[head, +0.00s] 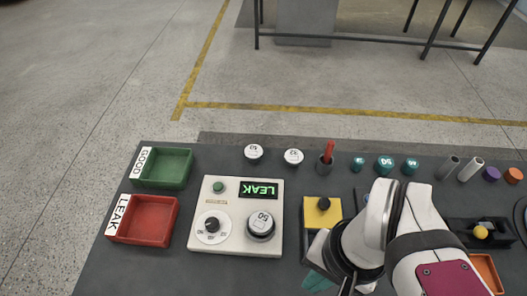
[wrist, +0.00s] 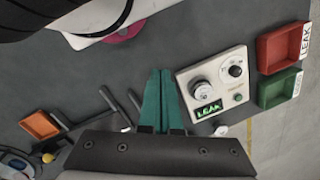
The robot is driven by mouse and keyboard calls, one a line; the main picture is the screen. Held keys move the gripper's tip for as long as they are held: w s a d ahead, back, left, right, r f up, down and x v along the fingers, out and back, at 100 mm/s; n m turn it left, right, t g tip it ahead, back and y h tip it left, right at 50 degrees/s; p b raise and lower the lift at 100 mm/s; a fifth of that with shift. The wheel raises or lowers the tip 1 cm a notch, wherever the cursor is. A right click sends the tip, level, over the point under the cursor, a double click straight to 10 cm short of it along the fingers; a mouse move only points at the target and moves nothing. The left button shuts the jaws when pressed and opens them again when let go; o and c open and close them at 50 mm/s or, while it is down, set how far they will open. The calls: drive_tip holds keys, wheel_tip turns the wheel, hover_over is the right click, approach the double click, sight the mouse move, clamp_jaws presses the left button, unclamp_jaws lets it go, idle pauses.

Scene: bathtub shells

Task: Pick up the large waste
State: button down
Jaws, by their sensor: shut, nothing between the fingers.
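A large round piece (head: 261,222) with a white top marked 50 and a dark rim sits on the pale test box (head: 240,190). It also shows in the wrist view (wrist: 201,92). Two smaller white-topped round pieces, one on the left (head: 254,152) and one on the right (head: 293,157), stand at the bench's back edge. No label names the large waste, but the piece on the box looks the largest. My gripper (wrist: 160,73) has teal fingers, shut and empty, apart from the box. In the head view my arm hides most of the gripper.
The box's screen (head: 260,190) reads LEAK. A green GOOD tray (head: 162,152) and a red LEAK tray (head: 145,236) lie left. A red-handled tool (head: 327,153) and teal pieces (head: 385,163) line the back edge. A yellow block (head: 316,218) with a black knob stands beside my arm.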

unclamp_jaws()
idle(0.5)
drive_tip(key=n+t+h, duration=0.9)
drive_tip(key=n+t, duration=0.1)
drive_tip(key=n, duration=2.5)
approach(260, 223)
drive_tip(key=x, duration=0.8)
drive_tip(key=shift+w+d+f, duration=0.2)
drive_tip(key=shift+w, duration=0.05)
